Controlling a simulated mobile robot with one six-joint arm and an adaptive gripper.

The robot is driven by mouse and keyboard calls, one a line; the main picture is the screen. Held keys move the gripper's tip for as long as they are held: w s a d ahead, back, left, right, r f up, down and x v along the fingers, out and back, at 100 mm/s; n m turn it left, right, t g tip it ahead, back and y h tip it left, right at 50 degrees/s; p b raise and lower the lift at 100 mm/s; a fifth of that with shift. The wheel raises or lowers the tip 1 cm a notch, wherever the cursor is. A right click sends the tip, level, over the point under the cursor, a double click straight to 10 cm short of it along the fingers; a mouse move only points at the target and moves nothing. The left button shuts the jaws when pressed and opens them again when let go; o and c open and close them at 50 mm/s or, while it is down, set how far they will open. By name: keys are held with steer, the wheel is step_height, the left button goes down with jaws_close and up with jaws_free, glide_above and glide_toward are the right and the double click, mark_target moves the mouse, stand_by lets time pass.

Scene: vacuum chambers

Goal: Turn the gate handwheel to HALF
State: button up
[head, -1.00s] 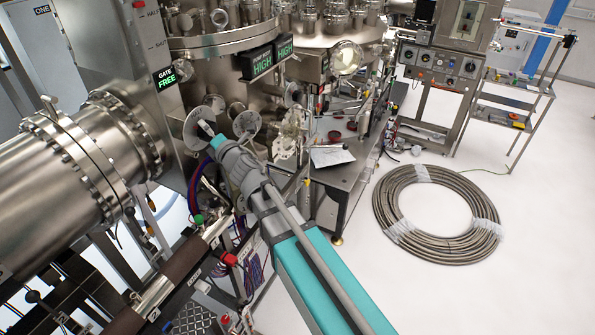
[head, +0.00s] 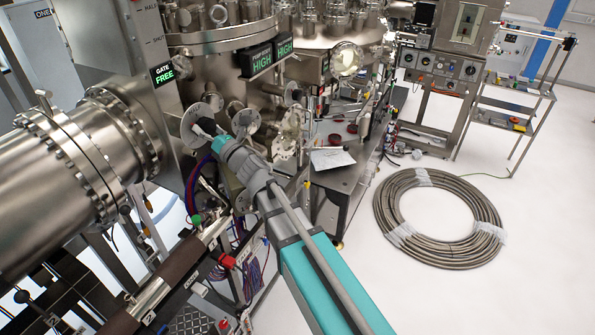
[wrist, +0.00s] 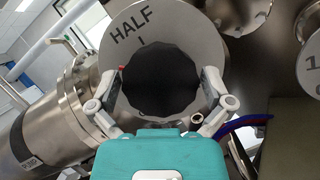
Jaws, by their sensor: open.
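The gate handwheel (wrist: 160,66) is a dark round knob in the wrist view. It sits in front of a round metal dial plate (wrist: 205,38) lettered HALF, with a short tick under the word. A small red mark shows at the wheel's left edge, near a fingertip. My gripper (wrist: 164,88) is open, with one finger on each side of the wheel. I cannot tell whether the fingers touch it. In the head view my gripper (head: 210,135) is at the dial plate (head: 189,119), and the wheel (head: 205,126) is partly hidden. A green-lettered sign (head: 163,73) reads GATE FREE.
A large flanged steel pipe (head: 50,180) lies left of the wheel. Another round plate (head: 245,123) stands close on the right. Blue and red hoses (head: 194,185) hang below. Coiled hose (head: 398,240) lies on the floor at right, with open floor around it.

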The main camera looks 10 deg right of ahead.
steer(key=n+g+y, duration=0.1)
steer(key=n, duration=0.1)
steer(key=n+y, duration=0.1)
steer(key=n, duration=0.2)
steer(key=n+g, duration=0.1)
steer(key=n, duration=0.1)
steer(key=shift+n+g+y+b, duration=0.3)
steer(key=shift+y+b, duration=0.05)
steer(key=shift+y, duration=0.05)
steer(key=shift+d+f+n, duration=0.1)
steer(key=shift+n, duration=0.4)
steer(key=b+v, duration=0.6)
steer(key=v, duration=0.8)
steer(key=w+d+f+m+t+h+b, duration=0.2)
steer(key=w+d+f+m+h, duration=0.2)
steer(key=m, duration=0.8)
steer(key=w+d+f+m+t+h+b, duration=0.2)
steer(key=w+d+f+m+h, duration=0.1)
steer(key=d+f+m+h, duration=0.5)
steer(key=d+m+h, duration=0.2)
steer(key=m+h, duration=0.2)
steer(key=shift+w+d+t+h, duration=0.25)
steer(key=shift+w+t+h, duration=0.05)
steer(key=shift+w, duration=0.05)
steer(key=shift+r+m, duration=0.1)
steer(key=shift+m, duration=0.4)
